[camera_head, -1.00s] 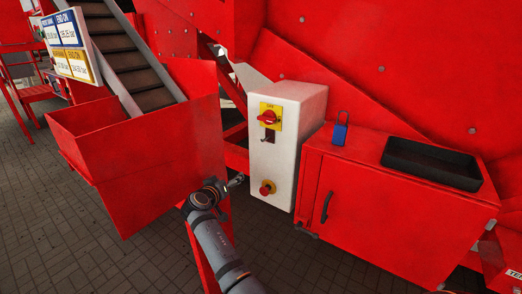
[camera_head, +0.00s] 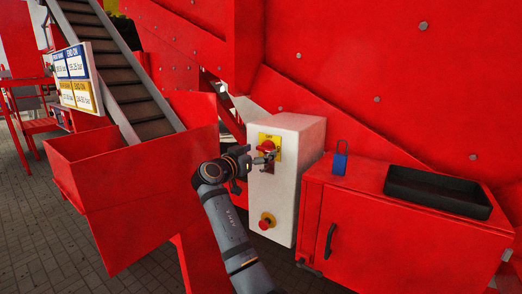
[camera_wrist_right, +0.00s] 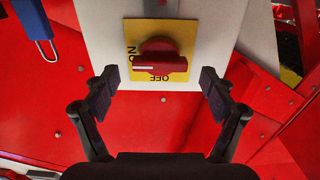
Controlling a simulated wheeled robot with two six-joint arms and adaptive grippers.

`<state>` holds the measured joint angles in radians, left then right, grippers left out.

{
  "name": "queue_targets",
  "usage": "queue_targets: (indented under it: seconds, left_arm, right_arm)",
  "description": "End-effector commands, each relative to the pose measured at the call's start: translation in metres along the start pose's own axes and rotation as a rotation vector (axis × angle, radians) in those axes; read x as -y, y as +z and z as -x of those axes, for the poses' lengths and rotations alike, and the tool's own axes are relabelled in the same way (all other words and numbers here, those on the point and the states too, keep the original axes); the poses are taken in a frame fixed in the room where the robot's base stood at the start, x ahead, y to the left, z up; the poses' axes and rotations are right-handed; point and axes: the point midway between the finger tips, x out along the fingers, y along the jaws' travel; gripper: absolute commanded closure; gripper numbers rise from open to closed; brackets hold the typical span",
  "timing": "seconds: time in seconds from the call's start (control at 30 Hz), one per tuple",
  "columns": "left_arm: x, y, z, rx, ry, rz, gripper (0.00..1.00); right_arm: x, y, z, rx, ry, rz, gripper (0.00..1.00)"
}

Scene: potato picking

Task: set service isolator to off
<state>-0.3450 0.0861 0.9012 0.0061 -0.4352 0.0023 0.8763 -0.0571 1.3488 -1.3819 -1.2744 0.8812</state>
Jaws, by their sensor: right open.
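The service isolator is a red rotary knob (camera_head: 268,145) on a yellow plate, on the front of a white box (camera_head: 312,150). In the right wrist view the knob (camera_wrist_right: 160,66) lies across the plate (camera_wrist_right: 131,36). Its white mark points left, toward the ON lettering; OFF is printed below the knob in that picture. My right gripper (camera_head: 264,158) is at the box front, in front of the plate. In the wrist view its two fingers (camera_wrist_right: 159,92) are spread wide, one to each side of the knob and short of it, holding nothing. My left gripper is not in view.
A red button (camera_head: 267,221) sits lower on the box. A blue padlock (camera_head: 340,163) stands on the red cabinet (camera_head: 365,235) to the right, beside a black tray (camera_head: 438,193). A red hopper (camera_head: 130,190) and conveyor are on the left, close to my right arm.

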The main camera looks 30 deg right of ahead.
Motion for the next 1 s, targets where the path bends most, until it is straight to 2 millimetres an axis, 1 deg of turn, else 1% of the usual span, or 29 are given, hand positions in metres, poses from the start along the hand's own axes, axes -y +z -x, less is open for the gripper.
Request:
queue_targets:
  seconds: [0.03,0.13,0.4,0.8,1.0]
  left_arm:
    - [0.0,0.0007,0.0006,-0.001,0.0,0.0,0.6]
    - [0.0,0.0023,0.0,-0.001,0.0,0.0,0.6]
    - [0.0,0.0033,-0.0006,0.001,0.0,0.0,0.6]
    - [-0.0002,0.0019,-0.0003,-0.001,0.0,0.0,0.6]
    - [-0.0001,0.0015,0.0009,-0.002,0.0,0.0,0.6]
  right_arm:
    - [-0.0003,-0.0013,-0.0057,-0.001,0.001,-0.001,0.16]
    - [-0.0004,-0.0003,-0.0121,0.0,0.001,0.0,0.16]
    - [-0.0001,0.0004,-0.0135,0.001,0.0,0.0,0.16]
    - [0.0,0.0006,-0.0132,0.001,-0.001,0.0,0.7]
    - [0.0001,0.0002,-0.0131,0.001,-0.001,0.014,0.7]
